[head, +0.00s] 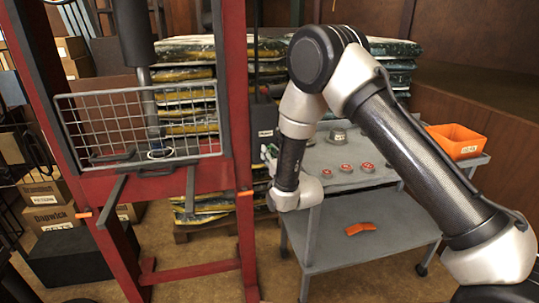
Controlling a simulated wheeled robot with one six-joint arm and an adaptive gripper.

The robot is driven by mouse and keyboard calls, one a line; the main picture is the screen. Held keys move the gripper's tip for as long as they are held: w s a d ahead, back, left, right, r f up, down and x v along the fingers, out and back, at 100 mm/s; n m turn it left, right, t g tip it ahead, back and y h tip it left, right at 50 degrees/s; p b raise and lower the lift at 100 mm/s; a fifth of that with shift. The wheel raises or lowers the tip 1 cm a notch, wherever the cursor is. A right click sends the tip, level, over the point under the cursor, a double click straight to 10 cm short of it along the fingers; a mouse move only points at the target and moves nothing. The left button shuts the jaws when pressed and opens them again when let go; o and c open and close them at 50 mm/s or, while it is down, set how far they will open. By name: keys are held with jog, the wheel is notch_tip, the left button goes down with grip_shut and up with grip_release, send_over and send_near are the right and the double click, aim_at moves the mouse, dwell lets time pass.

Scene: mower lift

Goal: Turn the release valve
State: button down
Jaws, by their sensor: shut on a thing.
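The red press frame (235,120) stands at the left, with a dark cylinder and rod above its bed and a wire guard (95,120) in front. A dark pump unit (264,117) with a small label and an upright handle is at the right of the frame. My gripper (269,155) is at the lower part of this unit, mostly hidden behind my wrist and small in the picture. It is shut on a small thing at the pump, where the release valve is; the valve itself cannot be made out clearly.
A grey cart (370,180) stands at the right, close behind my arm, with several red-topped round parts and an orange bin (455,140). An orange piece (360,229) lies on its lower shelf. Stacked bags (190,90) fill the back. Boxes (50,205) stand at the left.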

jog(key=m, duration=0.4)
jog(key=shift+f+t, duration=0.1)
jog(key=shift+t, duration=0.2)
jog(key=m+t, duration=0.1)
jog(key=m, duration=0.4)
jog(key=m+t+h, duration=0.1)
jog(key=m, duration=0.4)
jog(key=shift+d+f, duration=0.1)
jog(key=shift+w+d+f+m+t+h, duration=0.1)
jog(key=shift+m+t+h, duration=0.15)
jog(key=shift+m, duration=1)
jog(key=shift+m+t+h, duration=0.15)
jog(key=shift+m+h, duration=0.2)
jog(key=shift+m, duration=0.9)
jog(key=c, duration=1.4)
grip_release()
jog(key=shift+d+f, duration=0.1)
